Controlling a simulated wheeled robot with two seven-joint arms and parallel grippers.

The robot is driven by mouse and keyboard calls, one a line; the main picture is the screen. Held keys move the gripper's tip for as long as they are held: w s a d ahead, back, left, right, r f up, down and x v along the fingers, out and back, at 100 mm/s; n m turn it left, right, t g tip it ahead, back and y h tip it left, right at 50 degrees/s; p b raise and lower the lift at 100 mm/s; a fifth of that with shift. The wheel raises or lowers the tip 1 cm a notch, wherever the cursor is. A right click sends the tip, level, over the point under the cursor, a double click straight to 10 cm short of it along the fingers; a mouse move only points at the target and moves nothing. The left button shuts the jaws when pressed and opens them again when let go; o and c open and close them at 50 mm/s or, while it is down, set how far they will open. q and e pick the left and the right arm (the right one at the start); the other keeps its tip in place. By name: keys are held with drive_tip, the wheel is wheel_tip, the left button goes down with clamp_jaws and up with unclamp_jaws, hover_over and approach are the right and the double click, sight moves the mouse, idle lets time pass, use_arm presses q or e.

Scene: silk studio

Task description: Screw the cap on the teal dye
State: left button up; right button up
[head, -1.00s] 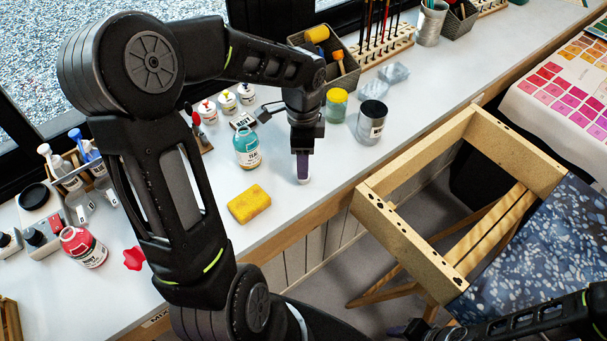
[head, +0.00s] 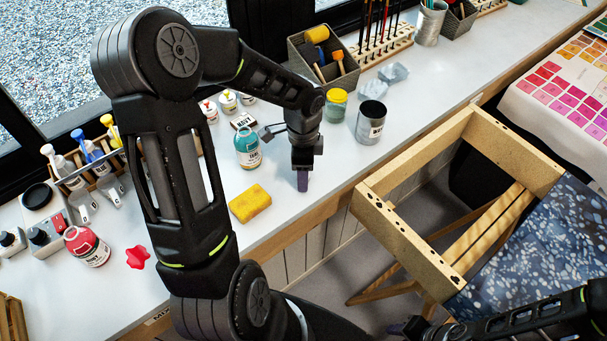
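The teal dye bottle (head: 248,154) stands upright on the white counter, with a white label on its front. Its top is small in the picture, and I cannot tell whether a cap sits on it. I cannot make out a separate teal cap on the counter. My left gripper (head: 302,181) points down over the counter, right of the bottle and apart from it. Its fingers show edge-on, so I cannot see their gap or anything between them. My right gripper (head: 401,329) is low at the bottom edge, away from the counter, its fingers unclear.
A yellow sponge (head: 250,203) lies in front of the bottle. A red dye bottle (head: 87,247) and a loose red cap (head: 137,257) are at the left. A yellow-lidded jar (head: 336,105) and a grey can (head: 370,123) stand right of my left gripper. A wooden frame (head: 410,239) is beside the counter.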

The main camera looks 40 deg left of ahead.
idle(0.4)
use_arm(q)
clamp_jaws()
idle(0.4)
